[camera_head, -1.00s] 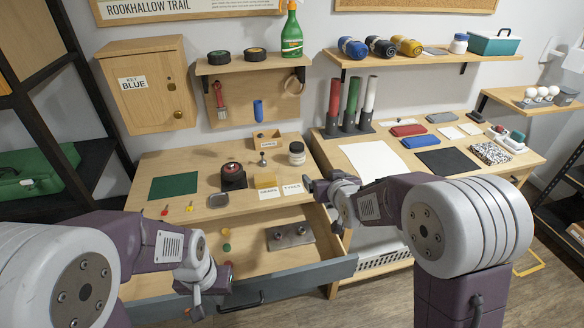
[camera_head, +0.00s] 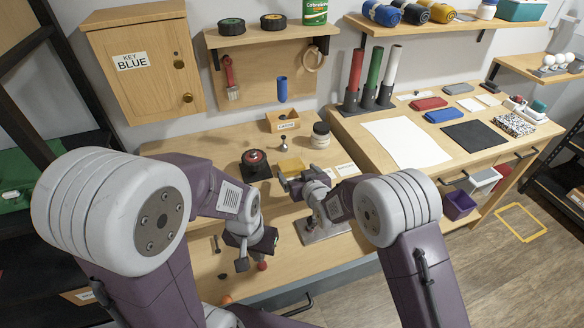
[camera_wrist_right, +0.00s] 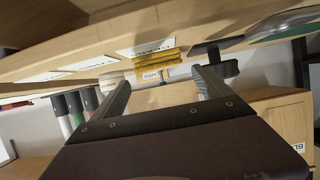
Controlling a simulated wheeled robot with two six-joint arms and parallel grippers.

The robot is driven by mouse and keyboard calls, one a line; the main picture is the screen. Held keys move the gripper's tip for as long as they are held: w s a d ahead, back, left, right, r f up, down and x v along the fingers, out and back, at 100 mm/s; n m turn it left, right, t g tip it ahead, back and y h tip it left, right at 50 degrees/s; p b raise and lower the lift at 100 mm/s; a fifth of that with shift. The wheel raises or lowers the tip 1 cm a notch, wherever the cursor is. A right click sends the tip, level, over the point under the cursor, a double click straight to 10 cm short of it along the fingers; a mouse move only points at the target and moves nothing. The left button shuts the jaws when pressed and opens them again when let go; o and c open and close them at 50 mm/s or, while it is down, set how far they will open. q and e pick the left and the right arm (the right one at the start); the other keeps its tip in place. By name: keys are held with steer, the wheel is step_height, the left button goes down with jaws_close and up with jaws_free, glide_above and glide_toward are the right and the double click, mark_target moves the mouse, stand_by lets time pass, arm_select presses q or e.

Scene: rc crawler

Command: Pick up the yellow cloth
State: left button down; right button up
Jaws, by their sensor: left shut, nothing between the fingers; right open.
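The yellow cloth (camera_head: 293,165) lies on the worktop just behind my right gripper, which partly hides it in the head view. In the right wrist view the cloth (camera_wrist_right: 157,66) is a folded yellow pad seen between and beyond the fingers. My right gripper (camera_head: 287,184) is open, with its fingers (camera_wrist_right: 160,80) pointing at the cloth; a gap seems to remain.
A black and red round item (camera_head: 255,164) stands left of the cloth. A white jar (camera_head: 320,136) and a small wooden box (camera_head: 283,122) stand behind it. The right table has a bare white sheet (camera_head: 405,143).

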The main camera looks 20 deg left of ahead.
mark_target(292, 166)
steer(key=x, duration=0.8)
steer(key=shift+d, duration=0.1)
steer(key=shift+s+r, duration=0.1)
steer(key=c, duration=1.1)
step_height(292, 166, up, 10)
